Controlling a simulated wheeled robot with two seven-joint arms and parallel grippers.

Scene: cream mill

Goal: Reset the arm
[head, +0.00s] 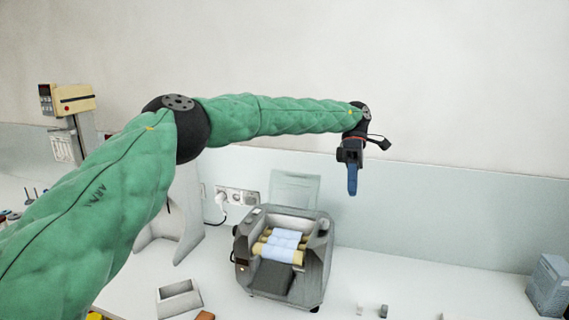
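My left arm, in a green padded sleeve, comes in from the left in the head view and reaches across to the right. Its gripper (352,180) hangs pointing down, above and to the right of the grey machine. The blue fingers show edge-on as one narrow shape, so I cannot tell whether they are open or shut. I see nothing held below them. My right gripper is not in view.
A grey machine (313,272) with pale rollers stands on the white counter (400,290). A grey box (549,285) is at the far right. A small grey tray (180,299) lies at front left. Sockets (237,197) are on the wall.

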